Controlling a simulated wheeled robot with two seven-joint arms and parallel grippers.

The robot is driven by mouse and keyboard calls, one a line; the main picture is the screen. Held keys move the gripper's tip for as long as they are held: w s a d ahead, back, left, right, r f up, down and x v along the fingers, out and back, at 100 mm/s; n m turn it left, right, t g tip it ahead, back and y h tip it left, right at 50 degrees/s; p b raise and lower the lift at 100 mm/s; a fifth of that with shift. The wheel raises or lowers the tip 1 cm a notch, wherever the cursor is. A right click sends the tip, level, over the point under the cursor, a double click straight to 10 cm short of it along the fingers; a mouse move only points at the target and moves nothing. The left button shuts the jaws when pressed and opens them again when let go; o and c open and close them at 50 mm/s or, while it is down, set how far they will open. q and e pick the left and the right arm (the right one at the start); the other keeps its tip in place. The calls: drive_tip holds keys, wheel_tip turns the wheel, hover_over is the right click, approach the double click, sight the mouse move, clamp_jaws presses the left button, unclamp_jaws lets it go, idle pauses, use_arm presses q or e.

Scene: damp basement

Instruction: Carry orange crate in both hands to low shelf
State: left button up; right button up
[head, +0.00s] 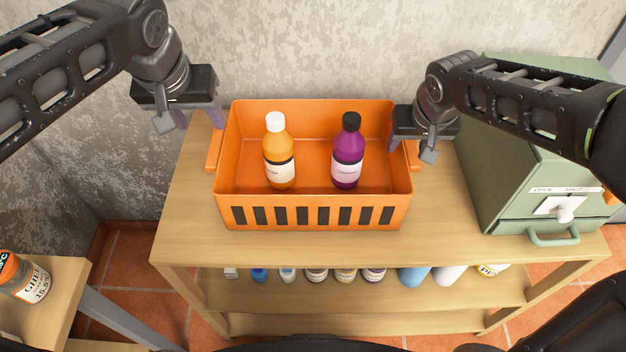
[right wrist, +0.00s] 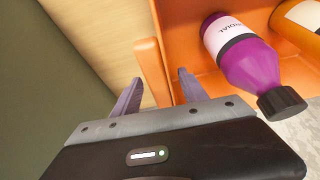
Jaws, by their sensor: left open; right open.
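The orange crate (head: 315,215) stands upright on the wooden table top, with a handle on each short side. Inside stand an orange bottle with a white cap (head: 280,160) and a purple bottle with a black cap (head: 347,160). My left gripper (head: 207,116) is open above the crate's left handle (head: 215,149); contact cannot be told. My right gripper (head: 402,143) is open at the right handle (head: 414,155). In the right wrist view its fingers (right wrist: 157,92) lie on either side of that handle (right wrist: 152,70), not closed on it. A shelf (head: 330,292) runs under the table top.
A green cabinet (head: 515,180) with a drawer handle stands right of the crate, close to my right arm. Several bottles stand on the shelf below, and a lower board (head: 380,322) shows under it. A wooden surface (head: 60,275) at left holds a labelled bottle (head: 25,278). A wall rises behind.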

drive_tip(key=v, duration=1.2)
use_arm(q)
drive_tip(key=a, duration=0.5)
use_arm(e)
drive_tip(key=shift+r, duration=0.1)
idle(0.4)
wheel_tip(320, 180, down, 3)
drive_tip(key=b, duration=0.3)
drive_tip(key=shift+f, duration=0.2)
use_arm(q)
drive_tip(key=s, duration=1.2)
drive_tip(key=shift+s, duration=0.15)
